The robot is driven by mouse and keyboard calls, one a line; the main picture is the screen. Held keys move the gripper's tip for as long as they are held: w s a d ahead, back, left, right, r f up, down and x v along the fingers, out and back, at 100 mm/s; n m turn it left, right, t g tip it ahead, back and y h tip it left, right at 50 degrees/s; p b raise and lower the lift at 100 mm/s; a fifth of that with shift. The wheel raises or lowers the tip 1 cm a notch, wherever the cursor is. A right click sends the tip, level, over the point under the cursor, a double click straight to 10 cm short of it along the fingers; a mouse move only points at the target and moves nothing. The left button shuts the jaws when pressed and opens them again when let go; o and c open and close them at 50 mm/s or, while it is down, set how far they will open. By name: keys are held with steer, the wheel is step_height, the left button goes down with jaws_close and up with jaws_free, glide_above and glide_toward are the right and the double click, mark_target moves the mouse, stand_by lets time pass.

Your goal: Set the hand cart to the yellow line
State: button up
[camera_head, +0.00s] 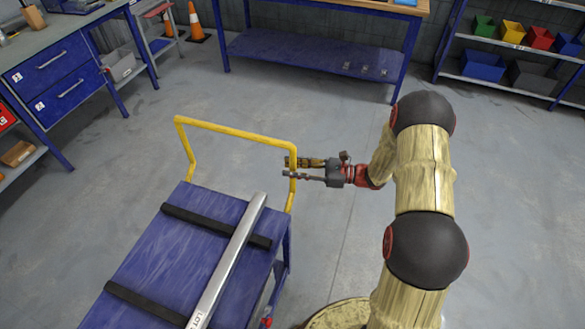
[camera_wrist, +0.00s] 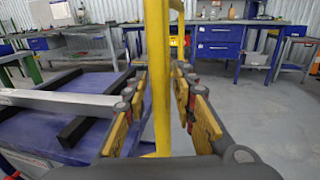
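The hand cart is a low blue platform cart (camera_head: 150,250) with a yellow tube handle (camera_head: 235,132) at its far end. My gripper (camera_head: 288,168) is at the right upright of that handle. In the wrist view the yellow upright (camera_wrist: 160,60) stands between my two fingers (camera_wrist: 160,85). The fingers are spread, with gaps visible beside the bar, so my gripper is open around it. A silver metal bar (camera_head: 230,255) lies along the cart on two black strips. No yellow floor line can be made out in either view.
A blue workbench with drawers (camera_head: 55,75) stands at left. A blue table (camera_head: 310,50) is at the back, and a shelf with coloured bins (camera_head: 485,65) at back right. Orange cones (camera_head: 196,25) stand at the back left. Grey floor beyond the handle is clear.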

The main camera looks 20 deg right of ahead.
jaws_close()
stand_by(0.6)
